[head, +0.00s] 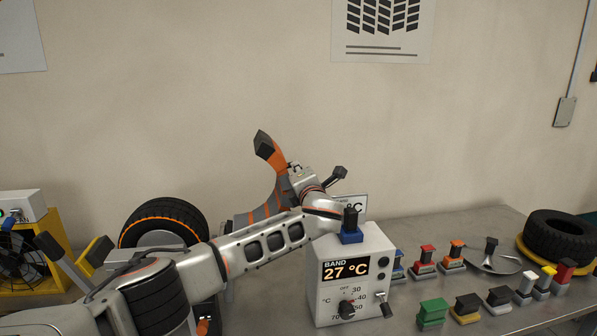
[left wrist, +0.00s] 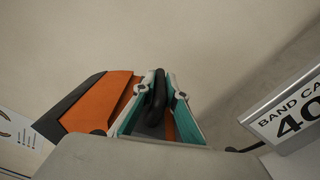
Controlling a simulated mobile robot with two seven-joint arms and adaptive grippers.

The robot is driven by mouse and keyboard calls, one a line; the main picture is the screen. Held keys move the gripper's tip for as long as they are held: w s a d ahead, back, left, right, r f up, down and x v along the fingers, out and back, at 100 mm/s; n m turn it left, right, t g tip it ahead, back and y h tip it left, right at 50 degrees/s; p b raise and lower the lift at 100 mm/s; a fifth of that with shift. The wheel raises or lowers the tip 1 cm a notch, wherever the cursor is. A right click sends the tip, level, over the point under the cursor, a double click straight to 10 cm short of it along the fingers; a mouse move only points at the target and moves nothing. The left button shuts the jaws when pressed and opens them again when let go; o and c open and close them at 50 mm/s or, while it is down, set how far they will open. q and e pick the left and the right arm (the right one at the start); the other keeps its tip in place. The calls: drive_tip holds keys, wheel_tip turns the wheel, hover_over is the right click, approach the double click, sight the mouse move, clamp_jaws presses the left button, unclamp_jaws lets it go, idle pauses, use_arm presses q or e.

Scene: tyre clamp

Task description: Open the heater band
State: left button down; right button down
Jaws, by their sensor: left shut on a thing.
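The heater band (head: 262,215) stands behind my left arm, with orange and dark grey stripes. One orange and grey part of it (head: 269,152) rises steeply above the rest. Much of the band is hidden by my arm. In the left wrist view, an orange and dark grey part of the band (left wrist: 98,103) lies just left of the fingers. My left gripper (left wrist: 160,88) is shut on a black curved handle (left wrist: 158,95), which sits between its teal-lined fingers. In the head view the fingertips are hard to make out. My right gripper is not in view.
A white control box (head: 350,300) reading "BAND 27 °C" stands right of the band. A sign (left wrist: 290,110) reading "BAND CA… 40" is close by the wrist. Several coloured blocks (head: 470,305), a round plate (head: 490,263) and a tyre (head: 558,238) occupy the right. Another tyre (head: 150,215) stands left.

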use_arm(q)
drive_tip(key=shift+f, duration=0.15)
drive_tip(key=c, duration=2.1)
unclamp_jaws()
drive_tip(key=shift+o, duration=0.3)
drive_tip(key=shift+a, duration=0.1)
drive_tip(key=shift+s+d, duration=0.25)
drive_tip(key=shift+s, duration=0.4)
drive_tip(key=v, duration=1)
drive_tip(key=shift+s, duration=0.3)
